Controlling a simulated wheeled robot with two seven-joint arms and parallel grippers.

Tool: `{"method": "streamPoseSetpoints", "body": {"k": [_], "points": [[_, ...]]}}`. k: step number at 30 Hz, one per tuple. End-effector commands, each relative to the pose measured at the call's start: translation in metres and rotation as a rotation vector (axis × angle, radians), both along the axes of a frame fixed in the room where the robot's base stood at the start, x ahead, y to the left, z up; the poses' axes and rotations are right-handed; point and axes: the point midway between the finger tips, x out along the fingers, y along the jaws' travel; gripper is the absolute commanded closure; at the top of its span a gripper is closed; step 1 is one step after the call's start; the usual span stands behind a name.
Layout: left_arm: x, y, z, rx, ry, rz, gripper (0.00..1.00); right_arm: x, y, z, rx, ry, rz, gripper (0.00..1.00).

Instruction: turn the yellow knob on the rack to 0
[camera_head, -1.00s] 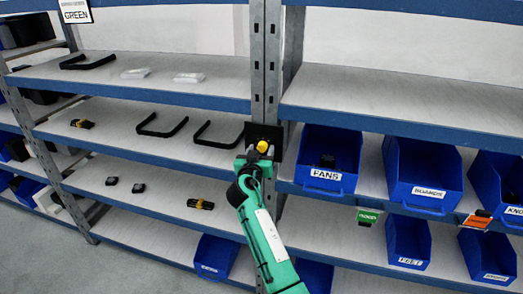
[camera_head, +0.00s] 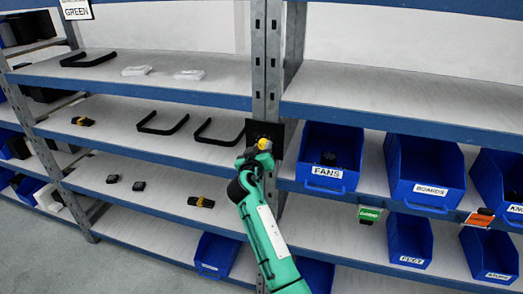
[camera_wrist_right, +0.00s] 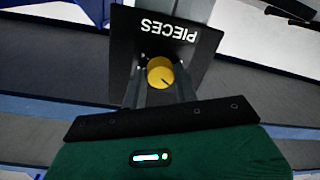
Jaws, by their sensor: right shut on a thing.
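The yellow knob (camera_head: 264,144) sits on a black panel (camera_head: 279,130) fixed to the rack's upright post. I cannot make out any digits there. My right gripper (camera_wrist_right: 160,88) has its fingers on either side of the knob and is shut on it. In the head view my right gripper (camera_head: 256,157) reaches up to the panel from below. My left gripper is out of view.
Blue bins stand on the right shelves, one labelled FANS (camera_head: 324,172) close to the panel and one labelled BOARDS (camera_head: 431,190). Black handles (camera_head: 218,131) lie on the left middle shelf. The shelf edge (camera_head: 150,146) runs left of my arm.

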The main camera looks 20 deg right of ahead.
Motion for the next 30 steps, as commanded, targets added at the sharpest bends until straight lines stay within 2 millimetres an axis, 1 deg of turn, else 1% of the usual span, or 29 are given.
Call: {"method": "streamPoseSetpoints", "body": {"k": [11, 24, 30], "points": [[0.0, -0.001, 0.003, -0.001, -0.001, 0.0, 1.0, 0.0, 0.0, 0.002, -0.298, 0.2, 0.0, 0.93], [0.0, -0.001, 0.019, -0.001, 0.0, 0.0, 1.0, 0.001, 0.0, 0.003, -0.64, 0.431, 0.0, 0.93], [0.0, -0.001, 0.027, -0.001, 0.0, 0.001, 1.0, 0.001, 0.001, 0.004, -0.765, 0.516, 0.0, 0.93]]}}
